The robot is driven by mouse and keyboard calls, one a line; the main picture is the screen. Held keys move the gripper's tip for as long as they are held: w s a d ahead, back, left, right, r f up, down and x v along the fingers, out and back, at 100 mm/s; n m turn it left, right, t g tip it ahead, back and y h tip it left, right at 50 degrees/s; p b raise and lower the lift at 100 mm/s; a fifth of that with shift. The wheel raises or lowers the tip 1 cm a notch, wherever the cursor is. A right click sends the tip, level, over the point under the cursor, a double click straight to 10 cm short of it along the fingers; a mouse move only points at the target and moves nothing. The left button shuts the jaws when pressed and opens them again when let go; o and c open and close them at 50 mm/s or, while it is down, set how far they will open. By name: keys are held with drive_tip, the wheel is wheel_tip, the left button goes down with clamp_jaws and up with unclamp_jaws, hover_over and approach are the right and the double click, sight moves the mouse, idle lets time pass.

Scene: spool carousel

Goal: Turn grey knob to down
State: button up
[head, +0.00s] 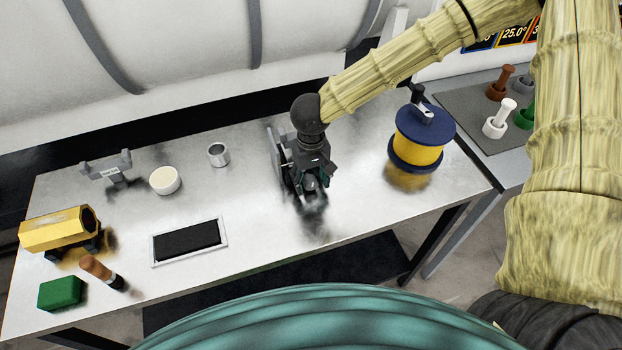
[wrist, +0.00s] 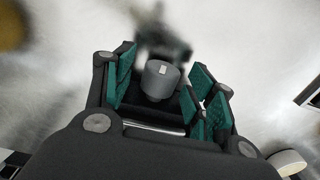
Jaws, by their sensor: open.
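A grey cylindrical knob (wrist: 162,82) shows in the wrist view, with a small pale mark on its end face near the upper rim. My gripper (wrist: 164,92) is open, with green-padded fingers on the left and right of the knob. The knob sits between them with gaps on both sides; contact is not visible. In the head view my gripper (head: 311,178) points down over the middle of the metal table, in front of a grey upright plate (head: 275,150). My gripper hides much of this fixture there, and how the knob is mounted is unclear.
A yellow spool with blue flanges (head: 417,140) stands right of my gripper. A metal cup (head: 218,155), a white bowl (head: 164,181) and a black framed tray (head: 189,241) are to the left. A yellow part (head: 55,231), wooden-handled tool (head: 97,268) and green block (head: 61,293) lie farther left.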

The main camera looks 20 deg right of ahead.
drive_tip(key=shift+f, duration=0.45)
drive_tip(key=c, duration=1)
drive_tip(key=shift+c, duration=0.2)
drive_tip(key=shift+a+r+h+p, duration=0.15)
drive_tip(key=shift+h+p, duration=0.55)
drive_tip(key=shift+p, duration=0.4)
drive_tip(key=shift+s+f+h+p, duration=0.1)
drive_tip(key=shift+f+h+p, duration=0.1)
drive_tip(key=shift+h+p, duration=0.8)
